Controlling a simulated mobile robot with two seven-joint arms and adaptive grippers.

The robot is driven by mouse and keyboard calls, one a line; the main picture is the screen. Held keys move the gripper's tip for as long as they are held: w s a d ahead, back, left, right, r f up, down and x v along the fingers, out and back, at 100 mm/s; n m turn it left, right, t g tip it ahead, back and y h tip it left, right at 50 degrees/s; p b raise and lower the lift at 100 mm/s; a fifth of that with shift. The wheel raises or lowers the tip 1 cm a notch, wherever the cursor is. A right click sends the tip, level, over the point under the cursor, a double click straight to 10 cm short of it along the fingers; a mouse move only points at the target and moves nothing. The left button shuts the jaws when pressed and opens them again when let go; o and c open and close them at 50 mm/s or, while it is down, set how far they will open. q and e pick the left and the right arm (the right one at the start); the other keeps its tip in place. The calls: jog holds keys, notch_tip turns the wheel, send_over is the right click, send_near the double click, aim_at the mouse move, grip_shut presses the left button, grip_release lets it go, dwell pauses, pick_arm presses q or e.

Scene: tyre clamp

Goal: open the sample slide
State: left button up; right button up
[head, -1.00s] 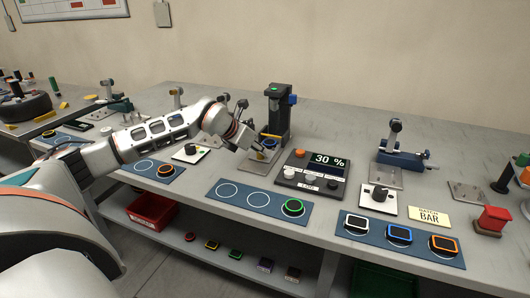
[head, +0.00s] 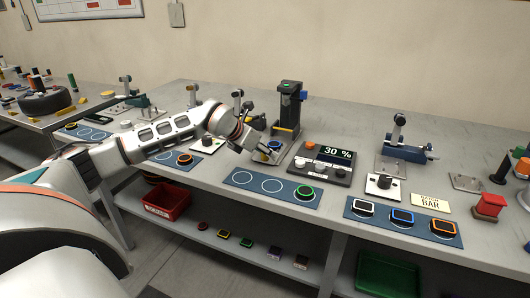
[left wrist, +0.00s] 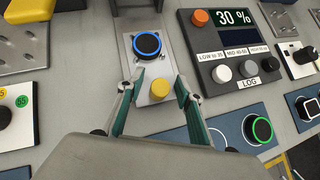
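The sample slide (left wrist: 132,45) is a light metal plate. It carries a dark round puck with a blue ring (left wrist: 147,44) and a yellow knob (left wrist: 160,88) at its near end. In the head view the blue-ringed puck (head: 274,145) sits at the foot of a dark tower (head: 288,108) with a green light. My left gripper (left wrist: 160,82) is open, its fingers on either side of the yellow knob with gaps visible. In the head view my left gripper (head: 257,151) covers much of the slide. My right gripper is not in view.
A control box (head: 322,165) reading 30 % stands just right of the slide. A blue mat (head: 240,179) with ring outlines and a green-ringed puck (head: 304,192) lies in front. A lever clamp (head: 404,149) stands farther right. A red bin (head: 167,201) is on the shelf below.

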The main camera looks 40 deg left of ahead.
pick_arm(q)
jog(key=shift+s+r, duration=0.1)
jog(key=v, duration=1.2)
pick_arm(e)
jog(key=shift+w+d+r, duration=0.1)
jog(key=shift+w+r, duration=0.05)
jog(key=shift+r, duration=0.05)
